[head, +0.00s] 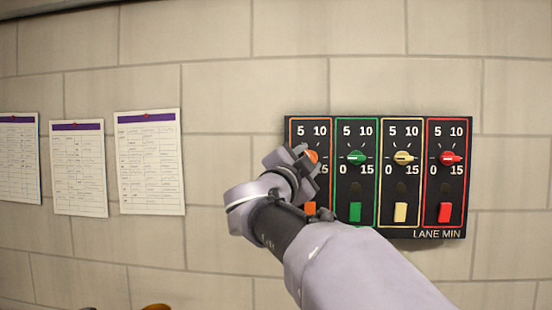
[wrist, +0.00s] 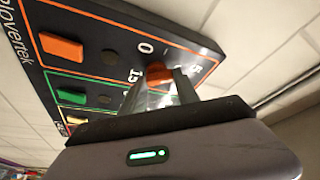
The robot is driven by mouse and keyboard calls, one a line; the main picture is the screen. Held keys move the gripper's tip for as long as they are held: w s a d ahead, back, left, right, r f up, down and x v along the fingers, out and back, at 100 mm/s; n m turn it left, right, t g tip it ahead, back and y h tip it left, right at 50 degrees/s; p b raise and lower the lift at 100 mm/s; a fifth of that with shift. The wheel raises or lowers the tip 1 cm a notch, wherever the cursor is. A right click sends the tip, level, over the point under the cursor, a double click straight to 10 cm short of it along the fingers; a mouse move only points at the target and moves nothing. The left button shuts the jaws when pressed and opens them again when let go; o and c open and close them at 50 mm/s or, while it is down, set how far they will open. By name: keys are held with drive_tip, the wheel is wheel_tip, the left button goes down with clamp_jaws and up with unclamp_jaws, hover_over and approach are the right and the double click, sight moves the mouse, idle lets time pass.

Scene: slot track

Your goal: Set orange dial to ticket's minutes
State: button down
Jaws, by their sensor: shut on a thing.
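The orange dial (head: 311,156) is the leftmost of the dials on a black panel on the wall, with marks 0, 5, 10 and 15 around it. My gripper (head: 306,160) is at this dial and partly covers it in the head view. In the wrist view my gripper (wrist: 165,85) is shut on the orange dial (wrist: 158,72). The dial's pointer direction is hidden by the fingers. Paper sheets, perhaps with the ticket among them, hang at the left, such as the nearest sheet (head: 150,165); their writing is too small to read.
Right of the orange dial are a green dial (head: 357,157), a cream dial (head: 403,157) and a red dial (head: 449,158). Coloured rectangles sit below them, including an orange one (wrist: 61,47). The panel (head: 400,228) reads "LANE MIN". Bare wall lies between sheets and panel.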

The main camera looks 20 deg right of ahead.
drive_tip(key=shift+m+g, duration=0.3)
drive_tip(key=shift+m, duration=0.3)
drive_tip(key=c, duration=0.9)
unclamp_jaws()
drive_tip(key=b+v, duration=0.5)
drive_tip(key=v, duration=1.2)
drive_tip(key=shift+s+a, duration=0.15)
drive_tip(key=shift+a, duration=0.05)
